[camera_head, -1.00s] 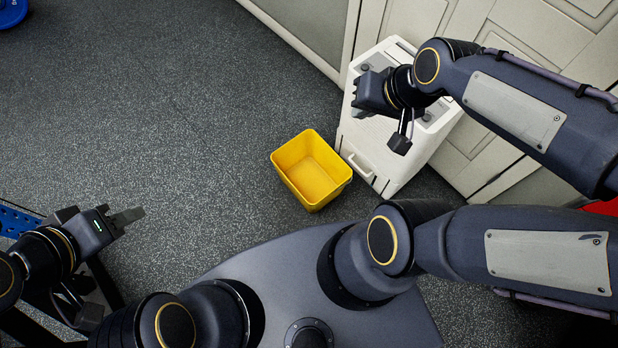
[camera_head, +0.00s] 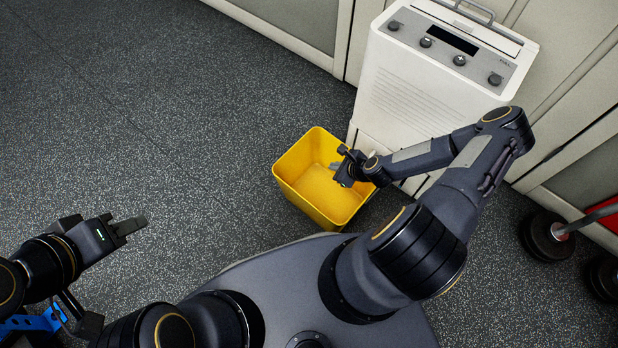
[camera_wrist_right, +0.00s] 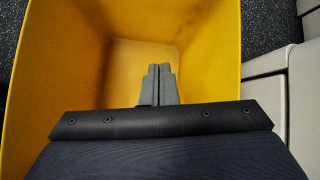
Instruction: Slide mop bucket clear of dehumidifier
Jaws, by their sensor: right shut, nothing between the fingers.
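The yellow mop bucket (camera_head: 300,198) stands upright on the floor, open at the top. The white dehumidifier (camera_head: 405,95) stands just behind and to the right of it; my right arm hides part of where they meet. My right gripper (camera_head: 338,168) is over the bucket's right side, pointing into the opening. In the right wrist view its fingers (camera_wrist_right: 158,72) are together and empty, with the bucket's yellow walls (camera_wrist_right: 60,70) around them. Whether they touch the bucket is unclear. My left gripper (camera_head: 138,225) hangs off to the left, away from both; its finger gap cannot be made out.
Speckled dark floor (camera_head: 170,130) is free to the left of the bucket. Pale cabinets (camera_head: 300,25) line the back. A dumbbell (camera_head: 545,235) lies at the right, and a blue object (camera_head: 38,322) shows at the lower left.

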